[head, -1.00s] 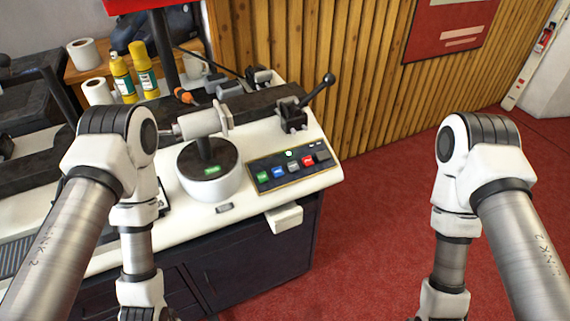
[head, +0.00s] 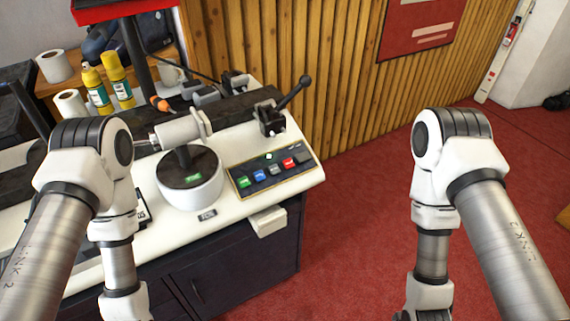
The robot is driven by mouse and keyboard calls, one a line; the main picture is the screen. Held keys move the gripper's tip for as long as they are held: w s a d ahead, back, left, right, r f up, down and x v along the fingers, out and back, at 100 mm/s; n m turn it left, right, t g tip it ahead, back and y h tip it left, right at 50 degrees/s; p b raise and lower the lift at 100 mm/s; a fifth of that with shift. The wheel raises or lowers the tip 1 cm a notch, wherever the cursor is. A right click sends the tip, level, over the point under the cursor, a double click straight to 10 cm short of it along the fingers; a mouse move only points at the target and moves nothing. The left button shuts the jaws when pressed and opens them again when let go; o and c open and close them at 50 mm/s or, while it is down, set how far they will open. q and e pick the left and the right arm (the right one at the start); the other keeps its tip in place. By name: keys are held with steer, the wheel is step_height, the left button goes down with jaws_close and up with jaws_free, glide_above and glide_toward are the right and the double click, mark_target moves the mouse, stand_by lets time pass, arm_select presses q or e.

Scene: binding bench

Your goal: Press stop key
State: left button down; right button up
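The key panel (head: 272,177) is a dark strip with a tan border on the front right of the white bench. It holds a row of keys: a green key (head: 243,181), a blue key (head: 259,175), a grey key (head: 274,169), a red key (head: 289,162) and a dark grey key (head: 303,157). Their lettering is too small to read, so no stop label can be made out. A small pale round spot shows above the row. Both my arms hang down, left over the bench front and right over the floor. Both grippers are below the picture edge.
Left of the panel stands a white round drum (head: 190,186) with a green-marked dark top. A black lever (head: 293,93) rises behind the panel. A white block (head: 268,221) juts from the bench front. Yellow bottles (head: 118,80) stand farther back. The red floor (head: 350,215) right of the bench is clear.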

stand_by(0.4)
jaws_close()
stand_by(1.1)
